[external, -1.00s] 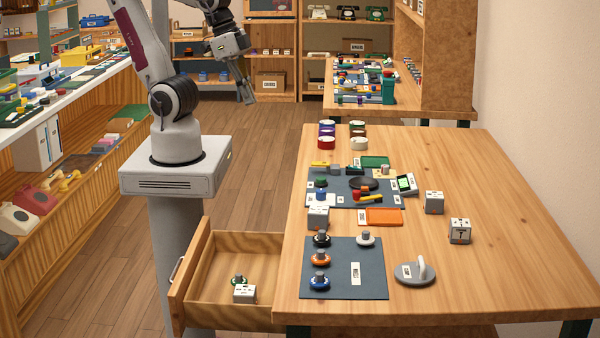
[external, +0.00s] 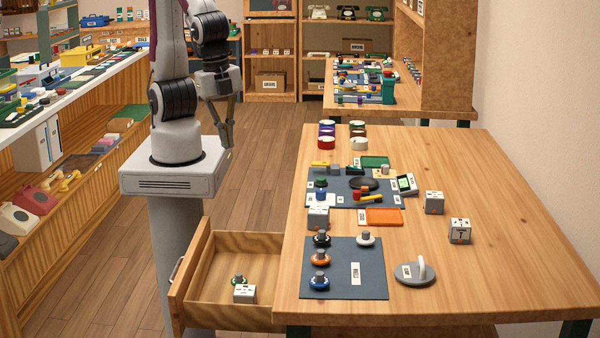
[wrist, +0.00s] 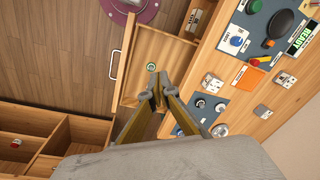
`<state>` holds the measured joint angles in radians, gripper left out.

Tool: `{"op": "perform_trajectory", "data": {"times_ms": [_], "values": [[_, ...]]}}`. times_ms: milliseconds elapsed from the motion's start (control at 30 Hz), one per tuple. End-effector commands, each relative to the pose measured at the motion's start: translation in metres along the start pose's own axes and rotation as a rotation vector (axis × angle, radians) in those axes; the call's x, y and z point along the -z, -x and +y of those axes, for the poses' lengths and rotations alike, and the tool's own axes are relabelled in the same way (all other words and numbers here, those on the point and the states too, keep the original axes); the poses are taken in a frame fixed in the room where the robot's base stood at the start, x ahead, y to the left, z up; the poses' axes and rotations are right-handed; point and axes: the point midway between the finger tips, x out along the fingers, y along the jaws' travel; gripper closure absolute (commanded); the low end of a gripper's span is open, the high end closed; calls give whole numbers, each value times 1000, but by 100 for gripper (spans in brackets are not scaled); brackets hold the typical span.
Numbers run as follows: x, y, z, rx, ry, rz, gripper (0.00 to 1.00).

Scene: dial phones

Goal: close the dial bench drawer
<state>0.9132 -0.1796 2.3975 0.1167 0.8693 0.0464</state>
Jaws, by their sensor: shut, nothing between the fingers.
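The wooden bench drawer (external: 212,284) stands pulled out from the left side of the dial bench (external: 450,280). Its front panel carries a light handle (external: 177,268), which also shows in the wrist view (wrist: 115,64). A green-and-white dial piece (external: 238,281) and a white block (external: 244,293) lie inside the drawer. My gripper (external: 227,146) is shut and empty, pointing down, above and behind the drawer and left of the bench edge. In the wrist view my closed fingertips (wrist: 160,88) overlap the view of the drawer and hide part of it.
A dark mat (external: 343,285) with several dial pieces lies on the bench near the drawer side. A grey round piece with an upright handle (external: 415,271) and white blocks (external: 460,231) stand farther right. Shelves (external: 70,190) line the left. The floor (external: 265,165) behind the drawer is clear.

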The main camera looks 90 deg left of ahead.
Motion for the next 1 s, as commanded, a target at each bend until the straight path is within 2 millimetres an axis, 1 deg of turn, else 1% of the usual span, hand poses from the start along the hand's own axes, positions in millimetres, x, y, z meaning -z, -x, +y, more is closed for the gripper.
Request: {"op": "perform_trajectory", "data": {"times_ms": [33, 267, 500, 767, 1000], "values": [[4, -4, 8, 2, -47, -13, 100], [20, -23, 41, 24, -258, -60, 100], [32, -44, 79, 54, -493, -102, 100], [41, -70, 124, 95, -766, -143, 100], [44, -97, 170, 139, -1040, -176, 100]]}}
